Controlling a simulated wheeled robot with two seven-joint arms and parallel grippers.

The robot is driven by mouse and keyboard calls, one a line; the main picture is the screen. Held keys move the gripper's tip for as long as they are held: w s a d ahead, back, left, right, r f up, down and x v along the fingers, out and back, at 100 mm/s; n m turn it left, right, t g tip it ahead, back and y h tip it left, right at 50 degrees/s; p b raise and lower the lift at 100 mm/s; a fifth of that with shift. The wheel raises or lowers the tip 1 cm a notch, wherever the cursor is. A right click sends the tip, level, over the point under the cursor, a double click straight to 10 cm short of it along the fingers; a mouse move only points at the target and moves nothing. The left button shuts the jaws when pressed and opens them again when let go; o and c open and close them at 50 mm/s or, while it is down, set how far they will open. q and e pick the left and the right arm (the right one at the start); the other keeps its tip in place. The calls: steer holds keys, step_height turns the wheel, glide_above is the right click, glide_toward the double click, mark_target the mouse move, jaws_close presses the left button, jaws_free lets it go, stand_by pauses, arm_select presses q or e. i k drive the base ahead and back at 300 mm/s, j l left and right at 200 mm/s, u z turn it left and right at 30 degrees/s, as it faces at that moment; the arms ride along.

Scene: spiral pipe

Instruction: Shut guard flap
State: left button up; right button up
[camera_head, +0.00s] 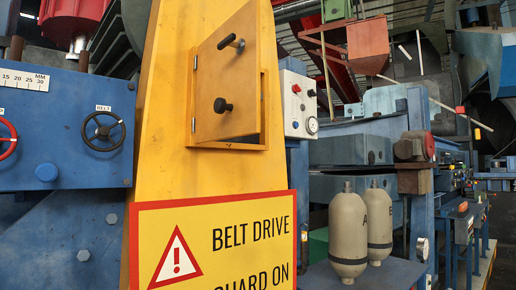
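The guard flap (213,82) is an orange-yellow panel on the front of the tall yellow belt guard (168,80). It is hinged along its left edge and stands ajar, its right edge swung out from the frame (264,105). A dark gap shows below it at the lower right. A black lever handle (231,42) sits near its top and a round black knob (223,105) lower down. Neither of my grippers is in view.
A yellow "BELT DRIVE" warning sign (215,240) stands in front of the guard's lower part. A blue machine with a black handwheel (103,131) is on the left. A control box (298,104) and two bottles, A (347,235) and B (379,222), are on the right.

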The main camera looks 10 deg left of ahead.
mark_target(228, 86)
steer(key=i+l+u, duration=0.15)
steer(key=u, duration=0.15)
steer(key=i+l+u, duration=0.15)
steer(key=l+u, duration=0.5)
steer(key=i+l, duration=0.05)
